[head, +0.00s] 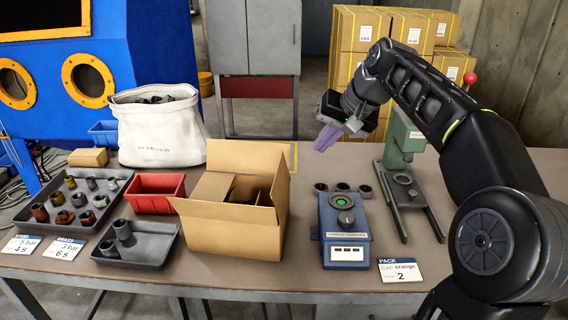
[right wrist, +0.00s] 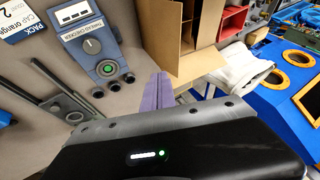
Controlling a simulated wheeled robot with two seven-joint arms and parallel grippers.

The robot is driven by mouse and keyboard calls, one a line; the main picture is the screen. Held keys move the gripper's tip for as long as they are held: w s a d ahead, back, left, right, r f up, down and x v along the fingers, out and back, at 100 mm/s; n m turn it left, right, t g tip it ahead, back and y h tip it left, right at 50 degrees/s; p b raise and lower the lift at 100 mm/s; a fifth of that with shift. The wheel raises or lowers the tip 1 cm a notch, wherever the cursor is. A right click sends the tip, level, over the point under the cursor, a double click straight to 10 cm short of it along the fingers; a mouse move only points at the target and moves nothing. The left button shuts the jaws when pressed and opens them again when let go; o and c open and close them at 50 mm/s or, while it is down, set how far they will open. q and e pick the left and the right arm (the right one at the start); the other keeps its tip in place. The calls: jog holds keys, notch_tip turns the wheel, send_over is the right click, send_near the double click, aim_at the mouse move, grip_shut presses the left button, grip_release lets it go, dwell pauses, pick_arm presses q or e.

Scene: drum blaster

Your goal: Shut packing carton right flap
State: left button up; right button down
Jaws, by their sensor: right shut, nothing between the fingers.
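The packing carton (head: 240,238) stands on the table, left of centre in the head view. Its back flap stands up, and its right flap (head: 282,185) stands up along the right side. The carton also shows at the top of the right wrist view (right wrist: 190,38). My right gripper (head: 327,138), with purple fingers, is in the air to the right of and beyond the carton, shut and empty, apart from it. The fingers also show in the right wrist view (right wrist: 157,93). My left gripper is out of view.
A blue tester (head: 345,235) stands right of the carton, with a green press (head: 402,165) beyond it. A red bin (head: 155,192), grey trays (head: 140,250) and a white sack (head: 160,130) are to the left. A PACK card (head: 400,270) lies near the front edge.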

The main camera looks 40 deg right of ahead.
jog(key=shift+s+a+f, duration=0.1)
jog(key=shift+s+a, duration=0.05)
send_near(281, 176)
notch_tip(281, 176, down, 4)
jog(key=d, duration=0.2)
jog(key=w+a, duration=0.2)
jog(key=shift+w+a+f, duration=0.15)
jog(key=shift+w+f, duration=0.05)
jog(key=shift+w, duration=0.1)
dwell(0.5)
